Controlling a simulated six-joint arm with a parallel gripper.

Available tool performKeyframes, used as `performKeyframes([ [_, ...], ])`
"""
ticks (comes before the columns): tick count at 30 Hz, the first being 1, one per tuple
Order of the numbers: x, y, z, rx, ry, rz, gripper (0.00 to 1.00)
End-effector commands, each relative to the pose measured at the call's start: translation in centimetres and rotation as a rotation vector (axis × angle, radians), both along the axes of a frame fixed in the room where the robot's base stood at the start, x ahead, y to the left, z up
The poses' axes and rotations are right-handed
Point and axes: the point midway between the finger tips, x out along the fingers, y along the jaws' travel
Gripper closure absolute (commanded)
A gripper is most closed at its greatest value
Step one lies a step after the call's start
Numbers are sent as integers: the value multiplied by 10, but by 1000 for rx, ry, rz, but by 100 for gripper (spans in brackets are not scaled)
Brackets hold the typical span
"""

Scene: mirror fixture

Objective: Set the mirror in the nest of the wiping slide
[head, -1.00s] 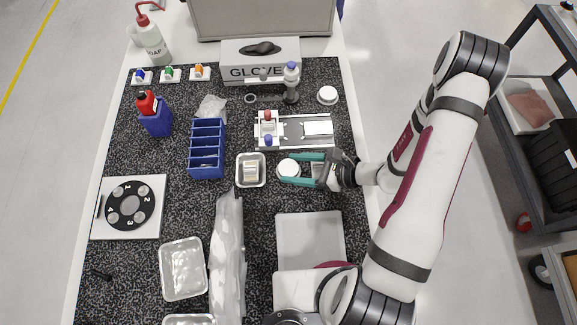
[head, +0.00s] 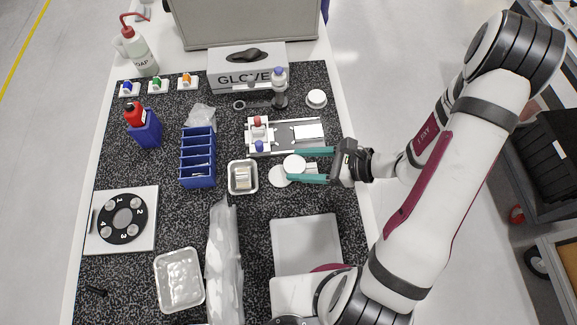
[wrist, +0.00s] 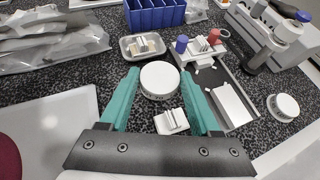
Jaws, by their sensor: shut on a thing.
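My gripper (head: 308,165) is shut on a round white disc (head: 294,163), which looks like the mirror. In the wrist view the disc (wrist: 160,79) sits between the teal fingertips, its face up and roughly level. It is raised above the mat, overlapping a second pale disc (head: 279,177) in the head view. The wiping slide (head: 285,149) lies just beyond the gripper. It has a carriage with red and blue knobs at its left and a white block (head: 308,131) at its right. I cannot tell which part is the nest.
A metal tray (head: 242,191) with a pale block stands left of the gripper, and a blue divided rack (head: 198,158) farther left. A small white block (wrist: 172,122) lies below the fingers.

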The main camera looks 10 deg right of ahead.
Motion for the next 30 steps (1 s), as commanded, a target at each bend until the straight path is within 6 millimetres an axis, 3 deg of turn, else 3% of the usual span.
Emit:
performKeyframes([
  [6, -16, -50, 31, -4, -4, -6, 95],
  [13, -20, -75, 46, -3, 0, 1, 95],
  [17, 13, -66, 35, -8, 1, 10, 95],
  [24, 95, -14, 5, -8, 1, 9, 95],
  [30, 121, 12, -8, -2, 3, 1, 95],
])
